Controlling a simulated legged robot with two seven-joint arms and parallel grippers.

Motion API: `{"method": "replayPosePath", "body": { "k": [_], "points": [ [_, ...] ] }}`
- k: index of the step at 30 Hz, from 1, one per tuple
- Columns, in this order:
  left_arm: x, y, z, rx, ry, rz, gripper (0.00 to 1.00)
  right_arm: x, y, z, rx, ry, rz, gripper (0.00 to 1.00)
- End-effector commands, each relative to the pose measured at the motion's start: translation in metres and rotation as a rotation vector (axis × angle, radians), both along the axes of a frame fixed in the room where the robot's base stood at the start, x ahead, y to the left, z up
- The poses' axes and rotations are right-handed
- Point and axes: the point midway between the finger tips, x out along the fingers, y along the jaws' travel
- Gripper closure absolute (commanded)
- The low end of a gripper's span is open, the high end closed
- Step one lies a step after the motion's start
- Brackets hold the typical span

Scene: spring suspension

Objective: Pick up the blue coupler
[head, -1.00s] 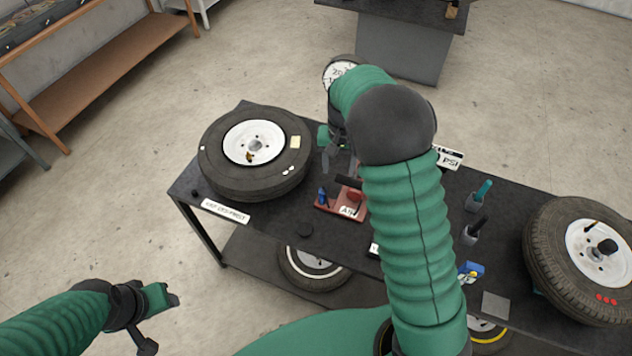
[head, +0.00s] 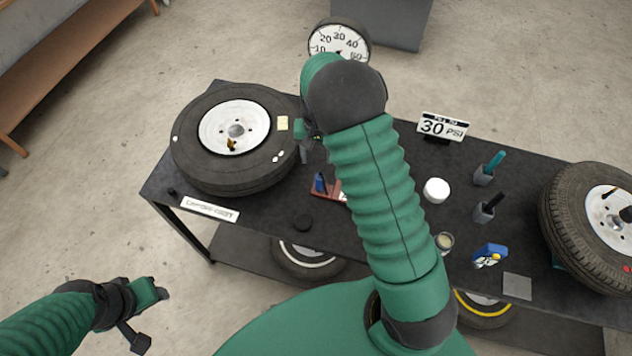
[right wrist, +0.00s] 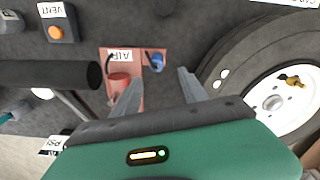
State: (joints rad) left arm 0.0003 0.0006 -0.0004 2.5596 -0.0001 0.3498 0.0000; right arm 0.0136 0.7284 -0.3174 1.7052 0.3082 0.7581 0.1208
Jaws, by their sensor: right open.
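The blue coupler (head: 320,183) stands on a small red tray (head: 330,193) near the table's front edge, left of my right forearm. In the right wrist view the blue coupler (right wrist: 156,61) sits at the right end of the red tray (right wrist: 135,52), which bears an AIR label. My right gripper (right wrist: 158,82) is open and empty, its fingertips spread just short of the coupler in that view. In the head view my right gripper (head: 308,143) is partly hidden by its arm. My left gripper (head: 150,297) is off the table at lower left; its jaws are unclear.
A tire (head: 190,165) lies flat left of the tray; another tire (head: 565,235) is at right. A red cylinder (right wrist: 119,86) stands on the tray.

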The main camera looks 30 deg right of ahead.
Motion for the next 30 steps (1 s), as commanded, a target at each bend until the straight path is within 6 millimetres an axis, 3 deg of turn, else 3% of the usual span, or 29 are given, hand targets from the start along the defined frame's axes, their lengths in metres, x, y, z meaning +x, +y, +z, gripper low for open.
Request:
{"method": "replayPosePath", "body": {
  "k": [6,14,19,27,30],
  "points": [
    [0.0,0.0,0.013,0.0,0.0,-0.001,0.53,-0.004,-0.003,-0.051,0.002,0.002,-0.002,0.49],
    [0.0,0.0,0.026,0.0,0.0,-0.001,0.53,0.0,-0.001,-0.08,-0.001,0.003,0.0,0.49],
    [0.0,0.0,0.038,0.0,0.0,-0.001,0.53,0.003,-0.002,-0.111,-0.003,0.002,-0.001,0.49],
    [0.0,0.0,0.037,0.0,0.0,0.0,0.53,0.003,-0.004,-0.12,-0.001,-0.003,-0.001,0.49],
    [0.0,0.0,0.037,0.0,0.0,-0.001,0.53,0.003,-0.004,-0.12,-0.001,-0.003,-0.001,0.61]
  ]
}}
